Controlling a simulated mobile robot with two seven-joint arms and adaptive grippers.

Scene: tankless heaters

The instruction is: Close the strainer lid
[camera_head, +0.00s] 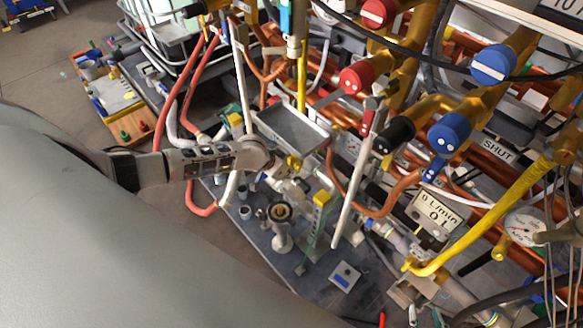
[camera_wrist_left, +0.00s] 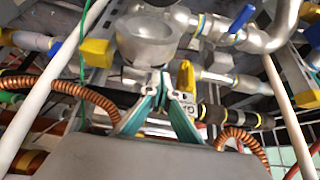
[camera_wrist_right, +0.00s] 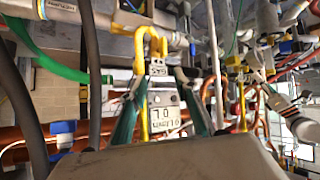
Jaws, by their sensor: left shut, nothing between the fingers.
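A pale upright fitting with a round brass-rimmed opening (camera_head: 280,212) stands on the dark bench in the head view; it looks like the strainer, but I cannot tell its lid for sure. My left gripper (camera_head: 288,183) is just above and beside it, partly hidden among the pipes. In the left wrist view, the teal fingers of my left gripper (camera_wrist_left: 160,78) meet at the tips with nothing between them. A grey bowl-shaped metal part (camera_wrist_left: 147,40) is just beyond the tips. My right gripper (camera_wrist_right: 160,85) is open in the right wrist view, its fingers apart.
A flow meter panel (camera_head: 436,213) stands at the right; it also shows behind the right fingers (camera_wrist_right: 165,112). Copper pipes, red and blue knobs (camera_head: 449,132) and a grey tray (camera_head: 292,130) crowd the back. A white rod (camera_head: 346,205) stands right of the left gripper. The bench's front has some bare room.

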